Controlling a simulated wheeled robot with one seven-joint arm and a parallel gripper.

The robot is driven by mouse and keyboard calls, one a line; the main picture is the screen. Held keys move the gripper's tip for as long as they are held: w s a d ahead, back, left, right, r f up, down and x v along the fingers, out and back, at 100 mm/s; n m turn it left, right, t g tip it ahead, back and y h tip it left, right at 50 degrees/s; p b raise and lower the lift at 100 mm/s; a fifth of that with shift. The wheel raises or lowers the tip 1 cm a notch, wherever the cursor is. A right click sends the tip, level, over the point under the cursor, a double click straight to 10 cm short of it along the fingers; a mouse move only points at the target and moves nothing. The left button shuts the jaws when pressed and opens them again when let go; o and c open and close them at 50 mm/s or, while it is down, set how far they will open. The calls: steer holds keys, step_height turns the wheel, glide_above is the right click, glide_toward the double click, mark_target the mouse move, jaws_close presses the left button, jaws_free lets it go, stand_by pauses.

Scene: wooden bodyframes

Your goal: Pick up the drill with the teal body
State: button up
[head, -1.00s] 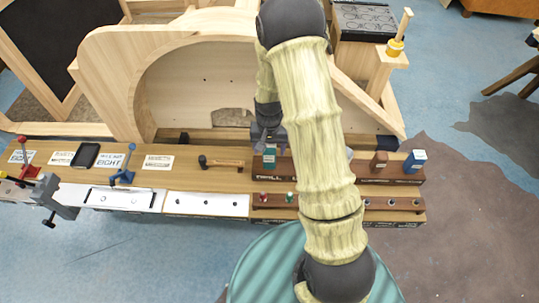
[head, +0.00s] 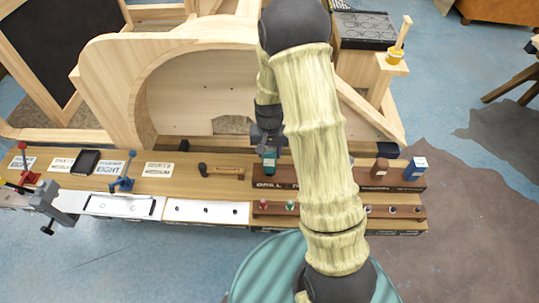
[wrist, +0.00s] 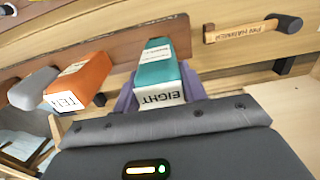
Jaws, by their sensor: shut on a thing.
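The drill with the teal body (wrist: 158,70) is in the middle of the wrist view, with a white end label reading "EIGHT". The purple fingers of my gripper (wrist: 160,92) are on both sides of it, shut on it. In the head view, the teal drill (head: 269,164) shows just below my gripper (head: 268,153), at the left end of the brown drill rack (head: 268,183). I cannot tell whether the drill is clear of its place in the rack. My arm hides the middle of the rack.
An orange tool labelled "TEN" (wrist: 82,80) and a grey one (wrist: 33,88) stand beside the teal drill. A hammer (head: 222,171) lies to the left on the wooden bench (head: 190,185). A wooden frame (head: 190,65) rises behind.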

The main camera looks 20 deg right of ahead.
step_height(320, 180, up, 7)
steer(key=shift+b, duration=0.35)
steer(key=shift+s+r, duration=0.1)
steer(key=shift+r, duration=0.4)
step_height(320, 180, up, 6)
steer(key=p, duration=0.5)
stand_by(0.4)
